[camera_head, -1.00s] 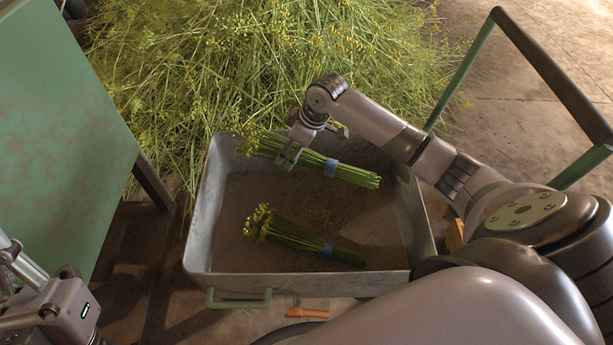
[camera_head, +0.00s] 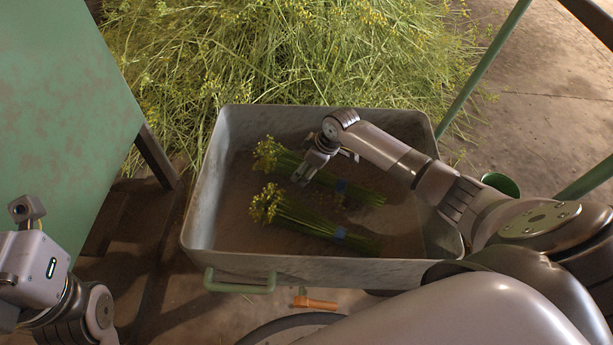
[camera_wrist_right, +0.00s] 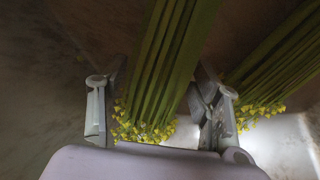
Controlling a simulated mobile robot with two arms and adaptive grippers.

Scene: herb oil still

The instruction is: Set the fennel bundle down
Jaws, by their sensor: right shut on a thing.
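My right gripper (camera_head: 306,172) is inside the metal cart tray (camera_head: 200,215), shut on a fennel bundle (camera_head: 362,194) of green stems with yellow flower heads and a blue band. In the right wrist view this bundle (camera_wrist_right: 165,60) runs between the two fingers, flower heads toward the wrist. It lies low and roughly level near the tray's far side; I cannot tell whether it touches the floor. A second fennel bundle (camera_head: 300,218) lies on the tray floor, nearer and apart; it also shows in the right wrist view (camera_wrist_right: 280,55). My left gripper's fingers are out of view.
A large heap of loose fennel (camera_head: 300,55) lies behind the tray. A green panel (camera_head: 60,90) stands at the left. The tray has a green handle (camera_head: 240,285) in front. An orange-handled tool (camera_head: 315,303) lies below. Bare tray floor shows on the left and right.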

